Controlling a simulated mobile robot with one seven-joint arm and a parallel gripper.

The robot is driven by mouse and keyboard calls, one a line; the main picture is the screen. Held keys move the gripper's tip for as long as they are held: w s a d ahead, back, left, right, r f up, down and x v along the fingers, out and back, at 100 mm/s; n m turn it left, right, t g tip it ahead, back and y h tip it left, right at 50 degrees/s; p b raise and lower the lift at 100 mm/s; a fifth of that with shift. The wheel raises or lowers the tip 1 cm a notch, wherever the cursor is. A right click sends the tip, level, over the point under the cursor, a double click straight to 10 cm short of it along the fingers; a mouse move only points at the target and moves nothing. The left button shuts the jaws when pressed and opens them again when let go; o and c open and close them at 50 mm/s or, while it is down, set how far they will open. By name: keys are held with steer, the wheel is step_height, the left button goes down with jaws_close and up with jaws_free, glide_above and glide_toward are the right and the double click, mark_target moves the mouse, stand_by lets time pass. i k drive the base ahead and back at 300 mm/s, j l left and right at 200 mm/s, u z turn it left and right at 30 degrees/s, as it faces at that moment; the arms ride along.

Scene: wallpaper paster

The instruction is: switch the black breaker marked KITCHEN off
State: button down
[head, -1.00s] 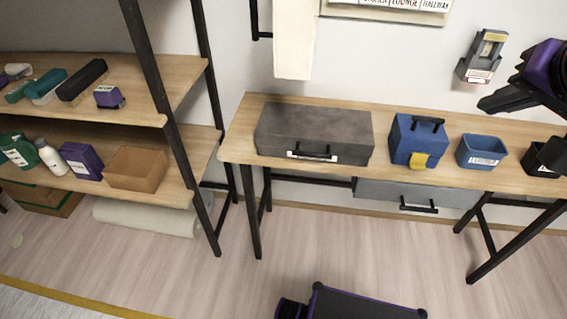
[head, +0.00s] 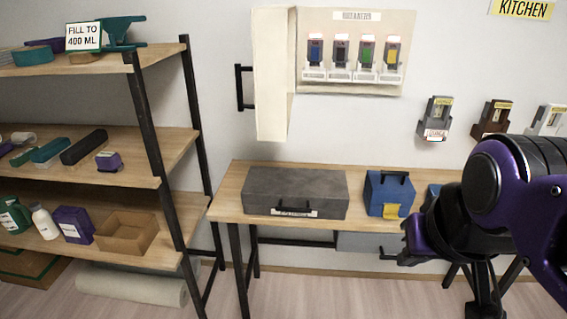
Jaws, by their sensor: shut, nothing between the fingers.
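A breaker panel (head: 350,86) hangs on the back wall with several coloured breakers in a row under a header label. The black breaker (head: 341,48) is second from the left. Small labels sit below the breakers, too small to read here, and I cannot tell the lever's position. The panel's cream door (head: 272,90) stands open on the left. My gripper (head: 408,248) is shut and empty at the lower right, in front of the workbench, well below and right of the panel.
A workbench (head: 228,200) below the panel holds a grey toolbox (head: 295,193) and a blue box (head: 388,194). A loaded shelf unit (head: 170,180) stands left. Holders, including a grey one (head: 434,120), hang right of the panel. The wall before the panel is clear.

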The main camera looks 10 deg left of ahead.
mark_target(340, 53)
steer(key=j, duration=0.55)
steer(key=i+j, duration=0.1)
steer(key=j, duration=0.4)
steer(key=i+l+u, duration=0.2)
steer(key=i+l, duration=0.25)
steer(key=i+l+u, duration=0.2)
steer(key=i+l, duration=0.25)
steer(key=l, duration=0.15)
